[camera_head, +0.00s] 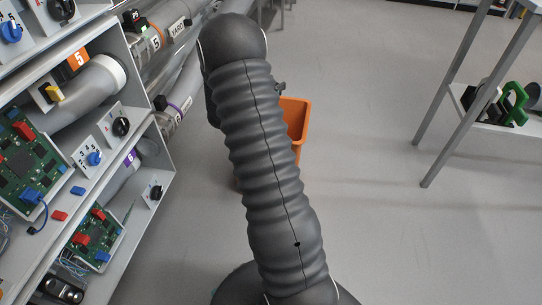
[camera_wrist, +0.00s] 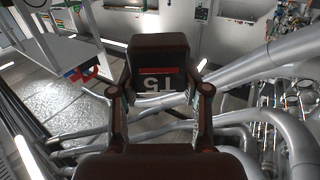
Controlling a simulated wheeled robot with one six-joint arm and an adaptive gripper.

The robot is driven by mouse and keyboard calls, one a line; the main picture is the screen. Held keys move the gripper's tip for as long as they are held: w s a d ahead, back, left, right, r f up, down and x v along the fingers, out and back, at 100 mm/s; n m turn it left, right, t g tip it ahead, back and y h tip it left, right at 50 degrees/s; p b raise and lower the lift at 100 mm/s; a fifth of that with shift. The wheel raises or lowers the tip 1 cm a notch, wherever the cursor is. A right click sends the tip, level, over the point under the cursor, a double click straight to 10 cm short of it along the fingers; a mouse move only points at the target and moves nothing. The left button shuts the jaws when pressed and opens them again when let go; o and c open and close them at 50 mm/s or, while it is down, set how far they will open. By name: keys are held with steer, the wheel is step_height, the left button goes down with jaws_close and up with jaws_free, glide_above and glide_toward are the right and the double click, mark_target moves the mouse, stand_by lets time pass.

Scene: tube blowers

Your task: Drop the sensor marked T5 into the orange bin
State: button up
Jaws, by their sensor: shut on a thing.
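In the wrist view my gripper (camera_wrist: 160,95) is shut on a dark sensor (camera_wrist: 158,55). The sensor has a red stripe and a pale label that reads T5, seen upside down. It sits between the two fingers, clear of any surface in that view. The orange bin (camera_head: 296,122) stands on the floor in the head view, partly hidden behind my arm. The wrist view does not show the bin. In the head view my arm hides most of my gripper and the sensor; only a small dark part shows beside the bin's top edge.
A shelf rack (camera_head: 150,140) with circuit boards, knobs and pipes stands at the left. A metal table (camera_head: 480,118) with a green-handled item stands at the right. The floor (camera_head: 370,110) between is clear.

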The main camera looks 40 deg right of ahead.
steer(key=shift+f+b, duration=1.3)
steer(key=shift+f, duration=1.2)
steer(key=o, duration=1.2)
steer(key=shift+o, duration=0.2)
step_height(320, 180, up, 10)
steer(key=shift+r, duration=0.1)
